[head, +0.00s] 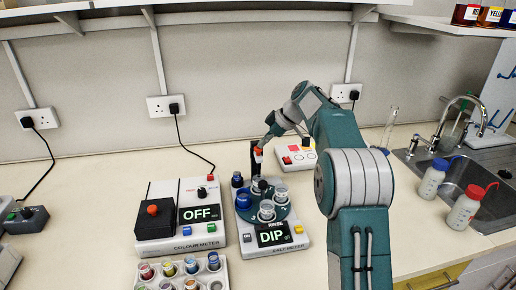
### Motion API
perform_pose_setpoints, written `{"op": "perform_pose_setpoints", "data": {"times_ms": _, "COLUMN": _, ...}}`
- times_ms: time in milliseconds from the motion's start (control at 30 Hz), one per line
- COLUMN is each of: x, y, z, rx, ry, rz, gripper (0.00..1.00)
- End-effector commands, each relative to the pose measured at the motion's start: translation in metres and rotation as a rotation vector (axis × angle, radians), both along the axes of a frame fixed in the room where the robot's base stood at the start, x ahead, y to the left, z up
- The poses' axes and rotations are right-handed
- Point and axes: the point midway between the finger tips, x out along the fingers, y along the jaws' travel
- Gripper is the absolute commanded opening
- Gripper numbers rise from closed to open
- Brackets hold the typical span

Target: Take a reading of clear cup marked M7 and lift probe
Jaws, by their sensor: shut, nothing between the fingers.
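The salt meter (290,246) stands at the bench middle, its display (272,236) reading DIP. Its round turntable (283,212) carries clear cups, one at the right (281,193) and one at the front (266,211), and a blue-topped one (243,198) at the left. The M7 mark is too small to read on any cup. A black upright (254,168) rises behind the turntable with a small red-and-white part (258,151) near its top; I cannot make out the probe clearly. My gripper (265,143) is shut and empty beside the upright's top, above the cups.
The colour meter (182,243), reading OFF, stands to the left. A rack (150,262) of coloured vials is in front. A white panel with buttons (305,158) lies behind. Two wash bottles (431,180) (463,212) stand by the sink (477,180) at right.

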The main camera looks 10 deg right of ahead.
Motion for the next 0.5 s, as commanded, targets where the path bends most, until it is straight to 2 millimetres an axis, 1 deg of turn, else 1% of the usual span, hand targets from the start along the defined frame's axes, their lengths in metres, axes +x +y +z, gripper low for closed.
{"op": "perform_pose_setpoints", "data": {"times_ms": 67, "x": 0.000, "y": 0.000, "z": -0.004, "rx": 0.001, "ry": 0.001, "rz": 0.000, "gripper": 0.00}}
{"op": "perform_pose_setpoints", "data": {"times_ms": 433, "x": -0.001, "y": 0.000, "z": -0.043, "rx": 0.002, "ry": 0.004, "rz": -0.001, "gripper": 0.00}}
{"op": "perform_pose_setpoints", "data": {"times_ms": 500, "x": 0.000, "y": 0.000, "z": -0.043, "rx": 0.000, "ry": 0.000, "rz": 0.000, "gripper": 0.00}}
